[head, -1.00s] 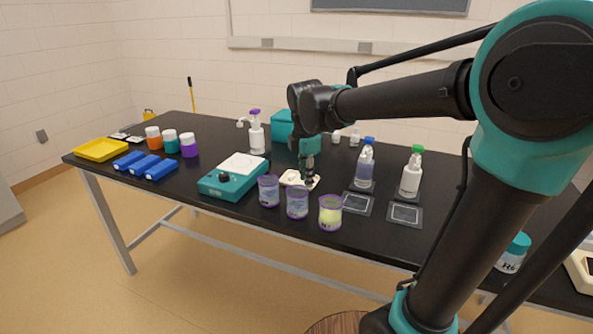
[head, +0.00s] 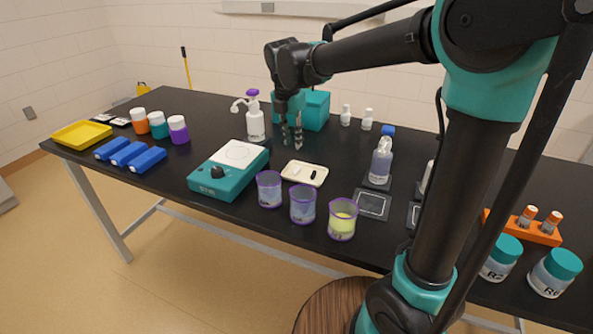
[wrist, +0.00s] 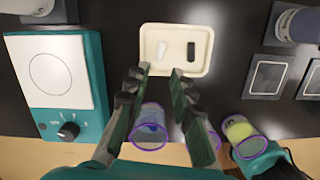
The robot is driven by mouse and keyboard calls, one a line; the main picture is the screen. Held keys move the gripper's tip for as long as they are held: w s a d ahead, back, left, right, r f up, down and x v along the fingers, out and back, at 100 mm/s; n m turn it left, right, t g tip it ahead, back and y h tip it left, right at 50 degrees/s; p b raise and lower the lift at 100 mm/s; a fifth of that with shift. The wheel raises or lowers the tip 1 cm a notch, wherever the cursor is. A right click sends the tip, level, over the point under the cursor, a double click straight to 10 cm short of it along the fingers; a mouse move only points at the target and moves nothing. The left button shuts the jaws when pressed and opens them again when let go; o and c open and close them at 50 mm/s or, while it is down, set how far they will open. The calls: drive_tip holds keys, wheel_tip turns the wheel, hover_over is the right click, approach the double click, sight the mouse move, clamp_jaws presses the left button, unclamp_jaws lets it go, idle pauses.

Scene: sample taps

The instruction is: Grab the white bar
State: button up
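The white bar (wrist: 162,50) is a small pale stir bar lying in a shallow cream tray (wrist: 203,67). A black bar (wrist: 191,51) lies beside it, on its right in the wrist view. In the head view the tray (head: 304,183) shows the black bar (head: 313,175) clearly, but the white bar is hard to pick out. My gripper (head: 292,142) appears behind and slightly left of the tray in the head view. In the wrist view my gripper (wrist: 160,71) has its fingers apart with nothing between them, the tips near the tray's lower edge in the picture.
A teal stirrer (head: 230,170) stands left of the tray. Purple-rimmed beakers (head: 302,204) stand in front of it. A pump bottle (head: 255,124) and a teal box (head: 315,110) are close to my gripper. A wash bottle (head: 380,162) stands to the right.

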sight(296, 169)
drive_tip(key=f, duration=0.7)
drive_tip(key=w+d+f, duration=0.1)
drive_tip(key=f, duration=0.2)
drive_tip(key=shift+w+f, duration=0.1)
drive_tip(key=shift+f, duration=0.25)
drive_tip(key=shift+a, duration=0.1)
drive_tip(key=shift+c, duration=0.4)
drive_tip(key=c, duration=0.4)
